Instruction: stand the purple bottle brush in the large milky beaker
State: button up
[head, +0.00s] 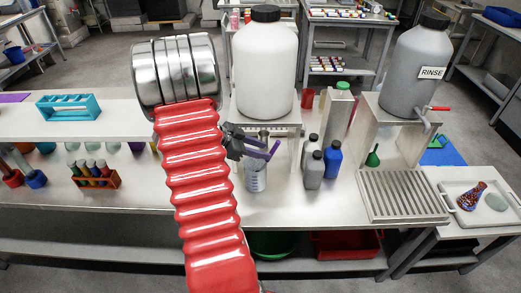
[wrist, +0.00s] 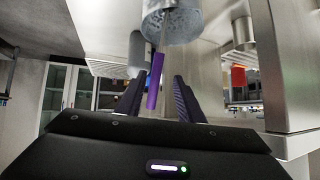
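The purple bottle brush shows its handle (wrist: 155,80) in the wrist view, with a thin shaft running into the mouth of the milky beaker (wrist: 171,22). In the head view, the handle (head: 273,150) leans above the large milky beaker (head: 256,180), which stands on the bench. My gripper (head: 262,148) is just above the beaker. In the wrist view, my gripper (wrist: 158,82) has its two dark fingers apart on either side of the handle, with gaps visible. The bristles are hidden, and I cannot tell whether they touch the beaker's bottom.
A large white jug (head: 265,70) on a stand is behind my gripper. Grey bottles (head: 314,170) and a blue bottle (head: 333,160) stand right of the beaker. A drain rack (head: 403,196) lies farther right. A brown tube rack (head: 96,175) is at the left.

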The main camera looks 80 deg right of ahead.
jog(key=shift+r, duration=0.1)
notch_tip(320, 180, up, 10)
jog(key=shift+f, duration=0.1)
dwell(0.4)
dwell(0.7)
